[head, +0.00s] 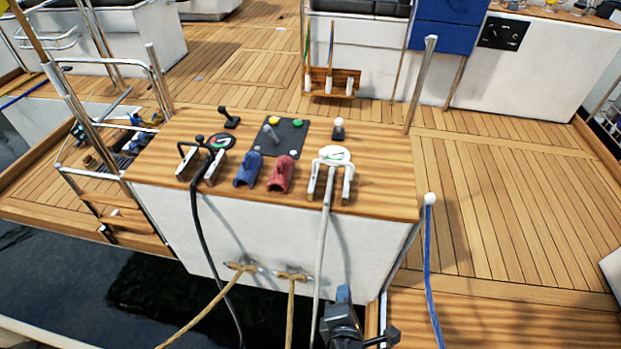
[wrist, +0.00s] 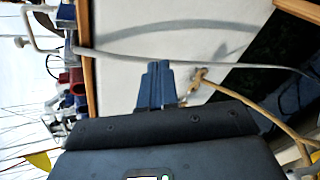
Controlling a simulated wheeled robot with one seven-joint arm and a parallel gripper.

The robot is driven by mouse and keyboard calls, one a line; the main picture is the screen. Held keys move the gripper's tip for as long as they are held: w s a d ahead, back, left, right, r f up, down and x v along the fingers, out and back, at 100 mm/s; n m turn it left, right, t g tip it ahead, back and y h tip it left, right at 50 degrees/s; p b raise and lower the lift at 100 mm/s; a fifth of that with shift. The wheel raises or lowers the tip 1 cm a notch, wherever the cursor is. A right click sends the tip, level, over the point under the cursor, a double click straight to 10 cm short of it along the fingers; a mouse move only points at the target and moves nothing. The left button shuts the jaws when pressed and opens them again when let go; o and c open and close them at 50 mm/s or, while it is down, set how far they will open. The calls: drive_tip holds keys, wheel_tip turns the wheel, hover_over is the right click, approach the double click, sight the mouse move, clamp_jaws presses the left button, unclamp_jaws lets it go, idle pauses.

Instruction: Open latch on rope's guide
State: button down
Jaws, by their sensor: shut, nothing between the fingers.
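A white rope guide (head: 334,156) with a pale forked latch handle (head: 331,183) sits at the right front of the wooden console top (head: 360,140). A white rope (head: 321,250) hangs from it down the console's white front. A second guide (head: 215,141) with dark and white arms and a black rope (head: 205,235) sits at the left. My gripper (head: 343,293) is low in front of the console, below and apart from both guides. In the wrist view its blue fingers (wrist: 157,84) are together and empty; the white handle (wrist: 40,28) shows at upper left.
Blue (head: 247,170) and red (head: 280,174) housings stand between the guides. Behind them is a dark panel (head: 278,137) with coloured buttons. Tan ropes (head: 291,300) hang from cleats on the console front. A blue rope on a white-knobbed post (head: 430,200) stands right. Open deck lies beyond.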

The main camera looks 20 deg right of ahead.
sight(320, 154)
drive_tip(key=w+a+r+n+t+h+b, duration=0.1)
drive_tip(key=w+a+r+t+h, duration=0.1)
drive_tip(key=w+r, duration=0.4)
drive_tip(key=w+a+r+n+t+h+b, duration=0.2)
drive_tip(key=w+a+r+h, duration=0.2)
drive_tip(key=w, duration=0.5)
wheel_tip(320, 154, up, 2)
drive_tip(key=shift+w+a+h, duration=0.25)
drive_tip(key=shift+w+h, duration=0.1)
drive_tip(key=shift+h, duration=0.45)
drive_tip(key=x, duration=1)
drive_tip(key=shift+w+d+b, duration=0.15)
drive_tip(key=shift+w+b, duration=0.05)
drive_tip(key=shift+b, duration=0.15)
drive_tip(key=shift+d+r+p, duration=0.4)
drive_tip(key=shift+d+r, duration=0.35)
drive_tip(key=shift+r, duration=0.25)
drive_tip(key=shift+w+d+r, duration=0.1)
drive_tip(key=shift+d+r, duration=0.3)
drive_tip(key=shift+d, duration=0.05)
drive_tip(key=shift+r, duration=0.1)
drive_tip(key=shift+d+r+m, duration=0.15)
drive_tip(key=shift+r+m, duration=0.05)
drive_tip(key=shift+m, duration=0.1)
